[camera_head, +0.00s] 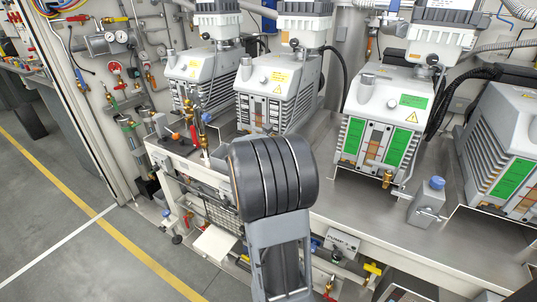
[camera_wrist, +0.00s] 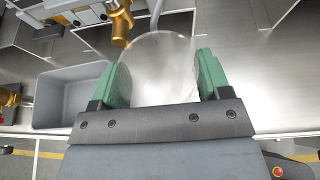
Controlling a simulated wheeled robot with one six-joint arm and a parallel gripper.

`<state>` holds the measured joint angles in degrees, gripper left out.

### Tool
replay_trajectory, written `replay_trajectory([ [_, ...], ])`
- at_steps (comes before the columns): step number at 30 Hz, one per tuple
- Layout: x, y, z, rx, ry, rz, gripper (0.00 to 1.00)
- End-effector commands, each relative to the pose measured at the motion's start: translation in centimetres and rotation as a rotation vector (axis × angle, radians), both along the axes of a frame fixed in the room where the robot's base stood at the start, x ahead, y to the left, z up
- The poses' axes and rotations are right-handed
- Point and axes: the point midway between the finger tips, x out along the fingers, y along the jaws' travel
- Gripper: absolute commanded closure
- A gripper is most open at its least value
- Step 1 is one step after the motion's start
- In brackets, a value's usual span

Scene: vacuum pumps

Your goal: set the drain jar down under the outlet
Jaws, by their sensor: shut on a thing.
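In the wrist view my gripper (camera_wrist: 162,72) has its two green-padded fingers closed on the sides of a clear, round drain jar (camera_wrist: 160,62). The jar is see-through, so its lower part and its gap to the steel bench are hard to read. A brass outlet (camera_wrist: 121,24) hangs at the upper left of the jar, and its lower end overlaps the edge of the jar's outline. I cannot tell whether it is directly above the mouth. In the head view my dark arm hides the gripper and jar.
A grey open bin (camera_wrist: 70,98) lies left of the jar. The steel bench (camera_wrist: 270,75) is clear to the right.

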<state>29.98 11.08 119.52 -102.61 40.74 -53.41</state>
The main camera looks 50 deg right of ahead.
Motion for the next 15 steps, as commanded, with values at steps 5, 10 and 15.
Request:
replay_trajectory([
  [5, 0.0, 0.0, -2.1, 0.000, 0.000, 0.000, 0.54],
  [10, 0.0, 0.0, -3.9, 0.000, 0.000, 0.000, 0.54],
  [15, 0.0, 0.0, -5.7, 0.000, 0.000, 0.000, 0.54],
])
